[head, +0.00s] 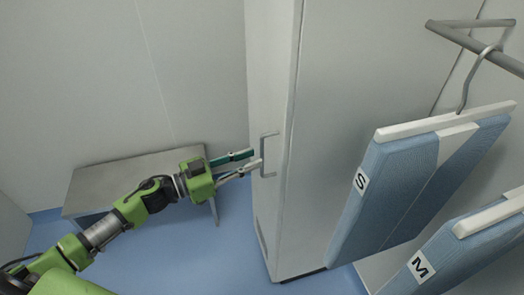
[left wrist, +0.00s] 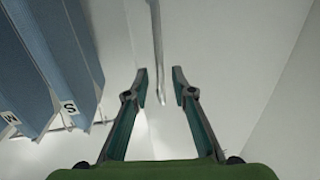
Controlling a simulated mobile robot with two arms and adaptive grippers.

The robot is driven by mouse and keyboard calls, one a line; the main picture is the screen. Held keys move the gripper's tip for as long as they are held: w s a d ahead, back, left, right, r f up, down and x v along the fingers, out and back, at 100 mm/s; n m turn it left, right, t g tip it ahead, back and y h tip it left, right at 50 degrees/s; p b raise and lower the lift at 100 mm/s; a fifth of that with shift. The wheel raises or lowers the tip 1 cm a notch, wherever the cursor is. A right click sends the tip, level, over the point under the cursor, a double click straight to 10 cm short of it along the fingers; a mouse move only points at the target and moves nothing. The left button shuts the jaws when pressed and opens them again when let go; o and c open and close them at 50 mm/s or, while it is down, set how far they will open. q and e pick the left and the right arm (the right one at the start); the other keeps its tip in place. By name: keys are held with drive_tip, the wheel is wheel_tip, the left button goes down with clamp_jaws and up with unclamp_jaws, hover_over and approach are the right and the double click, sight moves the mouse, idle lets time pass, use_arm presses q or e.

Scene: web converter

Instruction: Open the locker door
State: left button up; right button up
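The tall light-grey locker (head: 370,60) stands at the centre of the head view. Its door (head: 270,70) is the narrow left face and looks shut. A grey bar handle (head: 265,153) is upright on the door; in the left wrist view it is a thin bar (left wrist: 157,45). My left gripper (head: 256,159) is open right at the handle. In the left wrist view the handle's end lies between the open fingertips (left wrist: 160,82), nearer the left finger. I cannot tell whether a finger touches it. My right gripper is not in view.
A low grey bench (head: 110,185) stands against the wall behind my left arm. Blue garments marked S (head: 400,190) and M (head: 450,255) hang from a rail (head: 480,45) to the right of the locker. Blue floor (head: 235,260) is clear left of the locker.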

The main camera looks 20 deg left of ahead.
use_arm(q)
drive_tip(key=shift+p+x, duration=0.5)
drive_tip(key=shift+x, duration=1.75)
drive_tip(key=shift+a, duration=0.1)
clamp_jaws()
